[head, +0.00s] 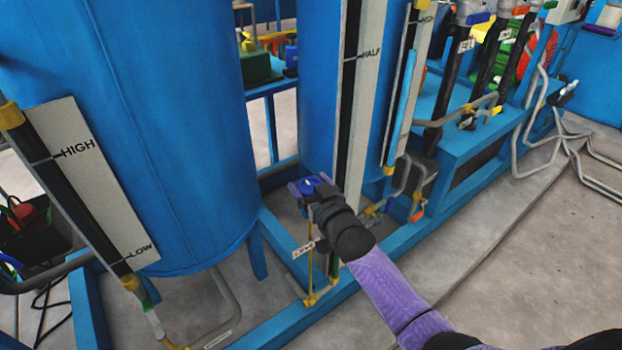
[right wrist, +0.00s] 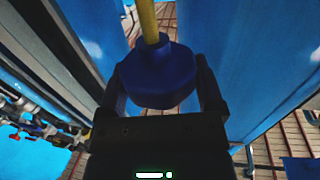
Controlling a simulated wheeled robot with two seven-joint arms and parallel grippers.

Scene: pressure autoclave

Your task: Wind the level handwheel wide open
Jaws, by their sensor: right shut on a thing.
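The level handwheel (right wrist: 158,76) is a small dark blue knob with a yellow stem (right wrist: 148,22) beyond it. In the right wrist view it sits between the two dark fingers of my right gripper (right wrist: 165,88), which is shut on it. In the head view the right gripper (head: 316,188) is low in front of the half-level gauge, with a bit of the blue handwheel (head: 318,183) showing between its fingers. A thin yellow pipe with a small white tag (head: 303,249) runs below it. My left gripper is not in view.
A large blue tank (head: 150,130) with a HIGH and LOW gauge board (head: 100,185) stands at the left. The HALF gauge board (head: 366,80) rises just behind the gripper. Blue frame rails (head: 280,325) and grey pipes run along the floor. Open concrete floor (head: 540,240) lies at the right.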

